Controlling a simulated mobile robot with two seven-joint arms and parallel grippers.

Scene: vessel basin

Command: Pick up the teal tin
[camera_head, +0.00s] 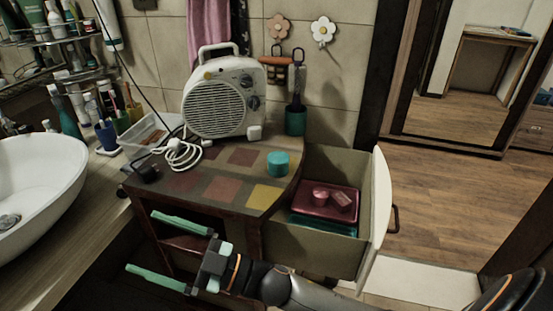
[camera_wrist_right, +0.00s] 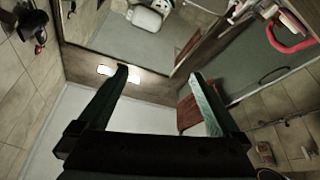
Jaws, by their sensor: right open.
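The teal tin (camera_head: 278,164) is a short round tin. It stands upright on the tiled top of the small cabinet (camera_head: 186,208), near the right edge and in front of the heater. My right gripper (camera_head: 141,240) is open and empty in the head view. Its two teal fingers point left, in front of the cabinet, below and to the left of the tin. The open fingers also show in the right wrist view (camera_wrist_right: 160,78), where I do not see the tin. My left gripper is in neither view.
A white fan heater (camera_head: 221,98) with a coiled white cable (camera_head: 183,155) stands behind the tin. An open drawer (camera_head: 328,245) holding a dark red tray (camera_head: 312,209) juts out at right. A basin (camera_head: 35,190) is at left. The yellow tile (camera_head: 264,197) is clear.

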